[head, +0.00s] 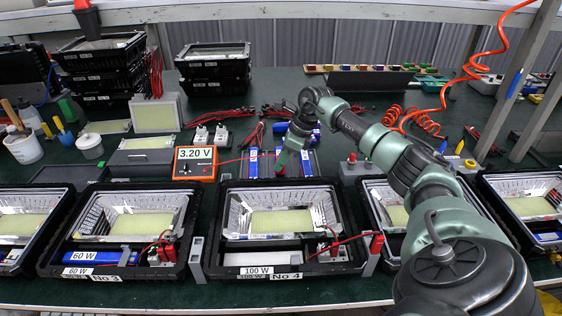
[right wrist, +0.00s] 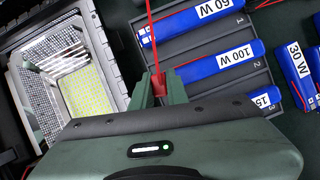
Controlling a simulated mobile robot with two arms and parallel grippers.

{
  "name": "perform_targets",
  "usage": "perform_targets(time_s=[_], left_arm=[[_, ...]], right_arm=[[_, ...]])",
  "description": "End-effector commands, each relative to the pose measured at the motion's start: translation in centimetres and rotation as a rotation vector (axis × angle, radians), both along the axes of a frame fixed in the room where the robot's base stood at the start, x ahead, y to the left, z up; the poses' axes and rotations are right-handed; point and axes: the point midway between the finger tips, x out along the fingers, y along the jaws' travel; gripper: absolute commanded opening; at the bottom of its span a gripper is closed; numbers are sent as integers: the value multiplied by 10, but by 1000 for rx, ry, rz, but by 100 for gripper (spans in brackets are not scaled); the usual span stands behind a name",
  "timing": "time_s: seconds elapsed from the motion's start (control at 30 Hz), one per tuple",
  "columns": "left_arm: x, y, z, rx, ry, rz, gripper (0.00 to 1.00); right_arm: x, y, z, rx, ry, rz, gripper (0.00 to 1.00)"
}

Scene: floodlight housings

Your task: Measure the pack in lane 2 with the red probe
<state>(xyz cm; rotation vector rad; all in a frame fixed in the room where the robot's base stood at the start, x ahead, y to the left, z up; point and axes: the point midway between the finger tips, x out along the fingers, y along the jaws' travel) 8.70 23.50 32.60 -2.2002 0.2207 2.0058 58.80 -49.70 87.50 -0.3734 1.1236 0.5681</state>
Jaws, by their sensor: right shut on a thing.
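A grey rack (right wrist: 196,62) holds three blue packs in numbered lanes. My right gripper (head: 282,166) is over the rack in the head view, pointing down. It is shut on the red probe (right wrist: 158,81), whose red lead rises from it. The probe is near the left end of the lane 2 pack; I cannot tell whether its tip touches. The orange meter (head: 195,164) reads 3.20 V. My left gripper is out of view.
Floodlight housings stand along the front, with the No 4 housing (head: 226,262) nearest the rack and the No 3 housing (head: 50,262) to its left. A 30 W pack (right wrist: 297,72) lies beside the rack. Stacked black housings (head: 105,75) stand at the back left.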

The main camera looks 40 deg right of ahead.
Motion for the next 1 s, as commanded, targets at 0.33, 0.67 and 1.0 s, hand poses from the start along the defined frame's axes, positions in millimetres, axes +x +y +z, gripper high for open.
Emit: perform_targets(time_s=[0.33,0.67,1.0], left_arm=[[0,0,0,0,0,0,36],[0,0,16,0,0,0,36],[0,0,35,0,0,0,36]], right_arm=[[-1,1,-2,0,5,1,0],[-1,0,20,0,3,1,0],[0,0,48,0,1,1,0]])
